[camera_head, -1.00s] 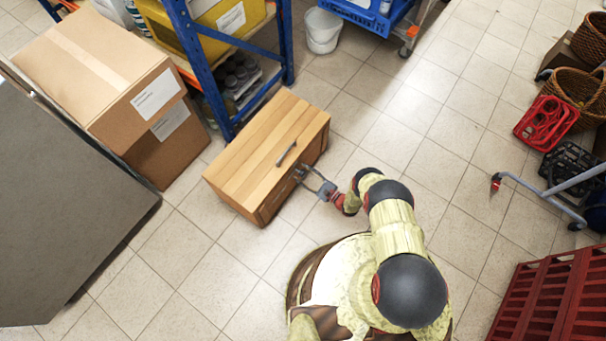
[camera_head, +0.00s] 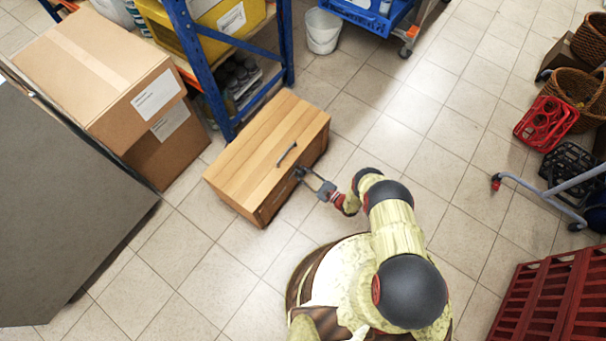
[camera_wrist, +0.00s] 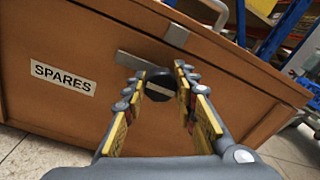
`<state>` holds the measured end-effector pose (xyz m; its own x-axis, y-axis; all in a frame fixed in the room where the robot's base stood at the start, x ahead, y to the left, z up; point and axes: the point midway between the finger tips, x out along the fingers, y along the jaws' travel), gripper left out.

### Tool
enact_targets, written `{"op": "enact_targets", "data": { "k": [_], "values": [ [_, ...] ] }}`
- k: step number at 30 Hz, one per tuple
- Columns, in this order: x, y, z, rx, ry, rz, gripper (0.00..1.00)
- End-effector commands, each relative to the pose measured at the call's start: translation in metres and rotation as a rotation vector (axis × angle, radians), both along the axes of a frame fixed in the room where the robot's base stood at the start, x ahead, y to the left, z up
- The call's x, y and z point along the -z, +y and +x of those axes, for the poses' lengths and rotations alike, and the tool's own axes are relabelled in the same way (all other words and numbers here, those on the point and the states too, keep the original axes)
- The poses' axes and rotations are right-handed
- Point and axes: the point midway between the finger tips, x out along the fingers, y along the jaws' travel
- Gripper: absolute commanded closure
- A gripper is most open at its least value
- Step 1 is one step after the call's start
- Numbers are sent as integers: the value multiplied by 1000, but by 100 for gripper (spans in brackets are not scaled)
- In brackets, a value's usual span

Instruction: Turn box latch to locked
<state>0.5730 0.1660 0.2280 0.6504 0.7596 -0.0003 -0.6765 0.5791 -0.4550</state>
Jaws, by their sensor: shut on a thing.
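The wooden box (camera_head: 258,160) stands on the floor, with a grey handle (camera_head: 287,153) on its lid. In the wrist view its brown front (camera_wrist: 80,115) carries a SPARES label (camera_wrist: 63,78). The box latch (camera_wrist: 158,86) is a round black knob with a pale line across its face, beside a flat grey metal strip (camera_wrist: 143,63). My gripper (camera_wrist: 160,80) is at the box front with its fingers on either side of the knob, shut on it. In the head view my gripper (camera_head: 304,175) hides the latch.
Cardboard boxes (camera_head: 92,73) are stacked left of the wooden box. A blue shelf rack (camera_head: 207,75) stands right behind it. A white bucket (camera_head: 322,32) is at the back. Red crates (camera_head: 555,300) are at the lower right. The tiled floor between is clear.

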Motion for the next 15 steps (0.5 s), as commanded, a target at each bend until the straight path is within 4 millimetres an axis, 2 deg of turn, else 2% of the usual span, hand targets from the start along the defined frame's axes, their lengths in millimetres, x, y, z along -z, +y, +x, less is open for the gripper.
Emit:
{"op": "enact_targets", "data": {
  "k": [15],
  "values": [
    [0, 0, 0, 0, 79, 62, 97]
  ]
}}
